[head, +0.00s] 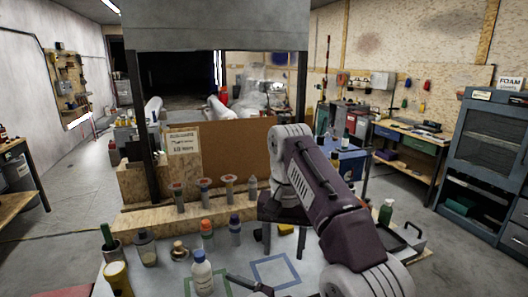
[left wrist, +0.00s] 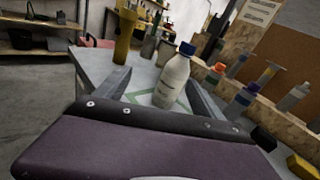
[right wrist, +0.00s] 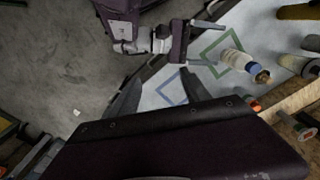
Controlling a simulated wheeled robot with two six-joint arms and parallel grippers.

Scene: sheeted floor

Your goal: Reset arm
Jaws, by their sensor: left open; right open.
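My right gripper (head: 284,238) hangs from the purple right arm over the blue square outline (head: 275,270) on the light table. Its two spread fingers show in the right wrist view (right wrist: 157,88), with nothing between them. My left gripper shows only as dark parts at the bottom of the head view. In the left wrist view its fingers (left wrist: 158,92) are spread. A white bottle with a blue cap (left wrist: 173,78) shows between them, standing beyond the tips by the green square outline. The right wrist view shows the left gripper (right wrist: 199,42) open and apart from this bottle (right wrist: 238,62).
Several bottles, including an orange-capped one (head: 207,235), stand along the table's back. A yellow container (head: 117,278) stands at left. A wooden ledge (head: 150,220) with several upright items lies behind. A green bottle (head: 386,212) and a dark tray (head: 400,238) are at right.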

